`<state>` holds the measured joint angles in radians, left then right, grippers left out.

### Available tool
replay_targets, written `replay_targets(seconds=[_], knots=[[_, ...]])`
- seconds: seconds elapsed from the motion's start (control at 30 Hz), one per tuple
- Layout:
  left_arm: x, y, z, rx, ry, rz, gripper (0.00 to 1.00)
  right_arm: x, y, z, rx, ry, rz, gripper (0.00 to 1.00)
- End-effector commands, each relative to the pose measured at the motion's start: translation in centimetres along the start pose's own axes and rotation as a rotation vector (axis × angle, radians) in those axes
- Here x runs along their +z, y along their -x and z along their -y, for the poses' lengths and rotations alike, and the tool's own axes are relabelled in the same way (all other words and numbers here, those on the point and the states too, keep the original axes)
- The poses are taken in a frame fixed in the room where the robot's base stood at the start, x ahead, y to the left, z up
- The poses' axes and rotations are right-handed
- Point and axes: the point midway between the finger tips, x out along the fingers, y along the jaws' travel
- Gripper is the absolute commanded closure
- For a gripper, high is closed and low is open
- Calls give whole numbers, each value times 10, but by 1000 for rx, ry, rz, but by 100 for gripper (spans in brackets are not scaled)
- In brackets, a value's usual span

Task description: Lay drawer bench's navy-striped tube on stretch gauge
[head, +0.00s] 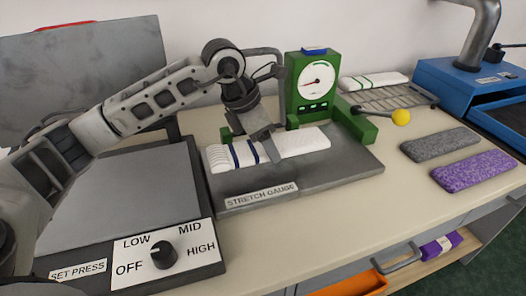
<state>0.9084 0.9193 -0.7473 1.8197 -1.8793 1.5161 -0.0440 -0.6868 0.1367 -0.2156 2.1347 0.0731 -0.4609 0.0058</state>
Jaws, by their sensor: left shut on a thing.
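The white tube with navy stripes (227,156) lies along the grey plate of the stretch gauge (325,172), in front of its green dial housing. It appears to be on or very close to the plate; I cannot tell whether it fully rests there. My left gripper (270,152) comes down from above and is shut on the tube near its middle, hiding part of it. My right gripper is not in view.
A set press (120,205) with a heat knob (163,254) stands at left. A green-striped tube (374,81) lies on a wire rack by a yellow-knobbed lever (401,117). Grey (440,144) and purple (473,171) slabs lie at right. A blue machine (470,82) stands behind. Below is an orange bin (350,285).

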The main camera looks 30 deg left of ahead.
Motion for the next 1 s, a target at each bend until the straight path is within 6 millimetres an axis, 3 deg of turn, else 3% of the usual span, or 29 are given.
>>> replay_targets(seconds=[0.17,0.4,0.77,0.8,0.83,1.0], knots=[[-9,-11,-10,0,4,-3,59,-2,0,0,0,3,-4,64],[-19,-38,-10,-2,1,0,59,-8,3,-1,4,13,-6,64],[-21,-42,-10,-1,0,1,59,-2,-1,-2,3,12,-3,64],[-20,-41,-10,0,0,1,26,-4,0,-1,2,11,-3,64],[-20,-41,-10,-1,0,0,18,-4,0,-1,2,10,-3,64],[-20,-40,-10,-1,0,1,16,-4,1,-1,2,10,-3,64]])
